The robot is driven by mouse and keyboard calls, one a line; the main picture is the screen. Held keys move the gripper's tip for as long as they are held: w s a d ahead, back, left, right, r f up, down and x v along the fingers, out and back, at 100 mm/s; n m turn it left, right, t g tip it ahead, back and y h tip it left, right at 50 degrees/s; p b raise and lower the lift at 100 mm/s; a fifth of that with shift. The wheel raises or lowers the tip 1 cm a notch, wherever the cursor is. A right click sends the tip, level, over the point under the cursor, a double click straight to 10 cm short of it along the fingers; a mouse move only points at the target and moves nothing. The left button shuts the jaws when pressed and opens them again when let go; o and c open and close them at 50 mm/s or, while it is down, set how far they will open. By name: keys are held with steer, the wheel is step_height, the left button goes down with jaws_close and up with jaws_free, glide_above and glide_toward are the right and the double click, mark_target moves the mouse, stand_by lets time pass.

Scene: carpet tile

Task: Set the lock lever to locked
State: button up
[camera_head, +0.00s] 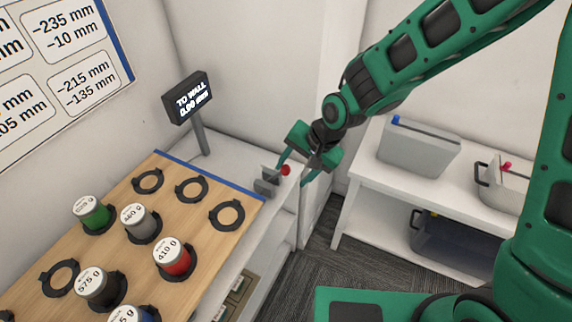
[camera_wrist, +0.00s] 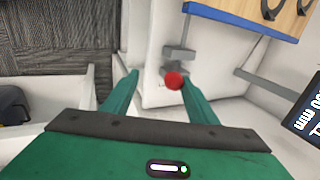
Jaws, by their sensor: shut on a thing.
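The lock lever's red knob (camera_head: 285,170) is at the right end of the white bench, beside the corner of the wooden board. Its grey bracket (camera_head: 265,186) sits just left of it. In the wrist view the red knob (camera_wrist: 174,80) shows at the right fingertip, with the grey lever mount (camera_wrist: 178,53) beyond it. My gripper (camera_head: 292,174) reaches down over the lever and is shut on the knob. In the wrist view my gripper (camera_wrist: 158,82) shows its green fingers, with the knob nearer the right one. Any lock marking is too small to read.
The wooden board (camera_head: 185,222) carries black rings and several labelled weights. A display (camera_head: 187,97) on a post reads "TO WALL 0.00 mm". A white shelf (camera_head: 362,189) at the right holds grey containers. Carpeted floor (camera_head: 330,262) lies between.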

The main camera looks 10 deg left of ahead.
steer(key=shift+d, duration=0.1)
steer(key=shift+s, duration=0.1)
steer(key=v, duration=1)
steer(key=shift+r, duration=0.4)
